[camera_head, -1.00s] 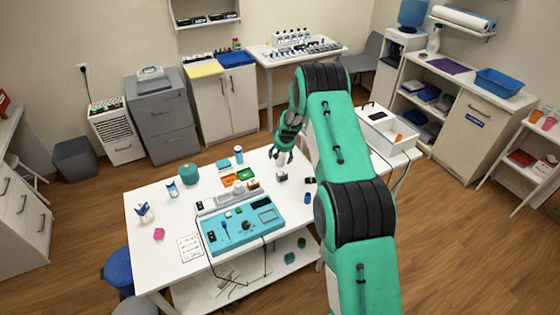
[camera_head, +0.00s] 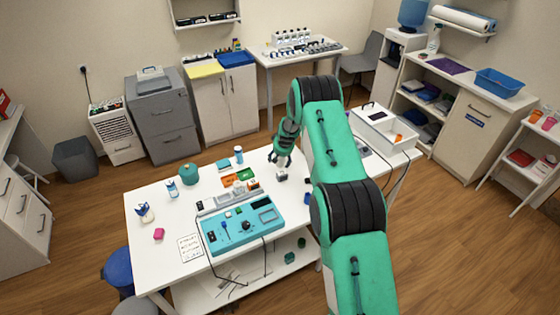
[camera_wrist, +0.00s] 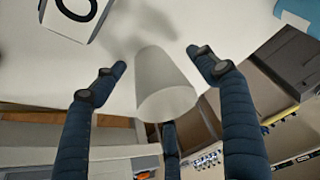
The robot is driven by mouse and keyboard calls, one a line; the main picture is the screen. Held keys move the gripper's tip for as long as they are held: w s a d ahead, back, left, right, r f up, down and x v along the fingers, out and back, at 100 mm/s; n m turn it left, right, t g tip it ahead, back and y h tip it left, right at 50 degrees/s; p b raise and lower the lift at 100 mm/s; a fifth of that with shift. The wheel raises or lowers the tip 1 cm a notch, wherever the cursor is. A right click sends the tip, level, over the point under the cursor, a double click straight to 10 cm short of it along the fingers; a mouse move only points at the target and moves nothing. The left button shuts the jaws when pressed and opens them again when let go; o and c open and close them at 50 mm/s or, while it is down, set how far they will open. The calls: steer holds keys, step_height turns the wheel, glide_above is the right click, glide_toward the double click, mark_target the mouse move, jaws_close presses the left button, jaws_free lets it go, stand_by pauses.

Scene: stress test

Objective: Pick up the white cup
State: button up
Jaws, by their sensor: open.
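The white cup (camera_wrist: 165,88) is in the middle of the wrist view, between the spread fingers of my gripper (camera_wrist: 158,60). It is plain and tapered, with its wider end towards the camera. Gaps show between the cup and the left and right fingers; the third finger lies behind the wide end, and I cannot tell whether it touches. In the head view my gripper (camera_head: 280,160) points down over the right back part of the white table (camera_head: 165,245), and the cup there is too small and covered to make out clearly.
A white block with a black ring (camera_wrist: 72,15) stands close to the cup.

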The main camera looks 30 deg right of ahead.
stand_by(0.6)
steer(key=c, duration=0.7)
steer(key=shift+c, duration=0.2)
